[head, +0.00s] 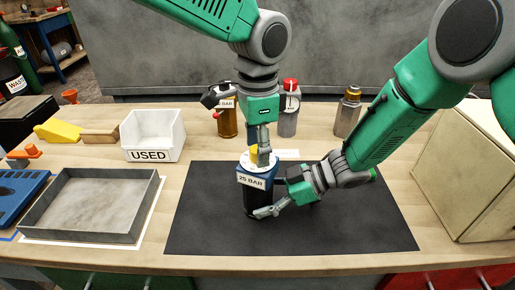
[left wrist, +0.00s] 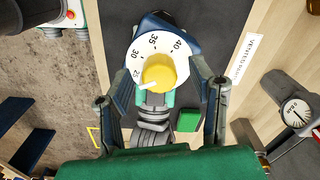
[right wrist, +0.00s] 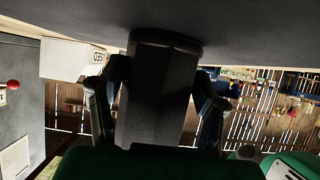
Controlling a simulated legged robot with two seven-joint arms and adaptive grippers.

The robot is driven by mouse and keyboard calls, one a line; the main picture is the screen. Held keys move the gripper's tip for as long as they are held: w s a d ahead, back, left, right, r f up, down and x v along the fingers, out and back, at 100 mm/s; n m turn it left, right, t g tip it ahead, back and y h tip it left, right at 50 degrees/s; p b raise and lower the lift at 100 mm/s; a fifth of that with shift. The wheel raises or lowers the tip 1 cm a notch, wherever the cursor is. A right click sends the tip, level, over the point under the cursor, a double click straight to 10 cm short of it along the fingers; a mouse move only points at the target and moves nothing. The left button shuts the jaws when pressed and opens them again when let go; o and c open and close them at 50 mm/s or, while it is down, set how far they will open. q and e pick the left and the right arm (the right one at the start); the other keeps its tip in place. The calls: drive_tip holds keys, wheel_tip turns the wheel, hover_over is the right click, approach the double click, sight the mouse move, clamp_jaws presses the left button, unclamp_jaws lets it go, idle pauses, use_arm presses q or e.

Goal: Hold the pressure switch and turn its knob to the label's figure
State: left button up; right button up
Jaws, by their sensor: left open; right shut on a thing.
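The pressure switch (head: 257,181) stands upright on the black mat, with a dark body, a blue top and a "25 BAR" label. Its yellow knob (left wrist: 160,72) sits on a white dial (left wrist: 150,42) with figures from 25 to 40. The knob's white pointer points lower left, close to 25 and slightly to its low side. My left gripper (head: 262,158) is over the knob from above, its open fingers either side of it in the left wrist view (left wrist: 164,68). My right gripper (head: 268,202) is shut on the switch body, which fills its jaws in the right wrist view (right wrist: 155,95).
A grey tray (head: 90,233) and a white "USED" bin (head: 152,134) stand left. Several bottles, including an amber one (head: 228,122), stand behind. A beige box (head: 470,175) stands right. A pressure gauge (left wrist: 295,112) shows in the left wrist view.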

use_arm(q)
wheel_tip(320, 180, up, 11)
idle(0.3)
use_arm(e)
drive_tip(key=o, duration=1.1)
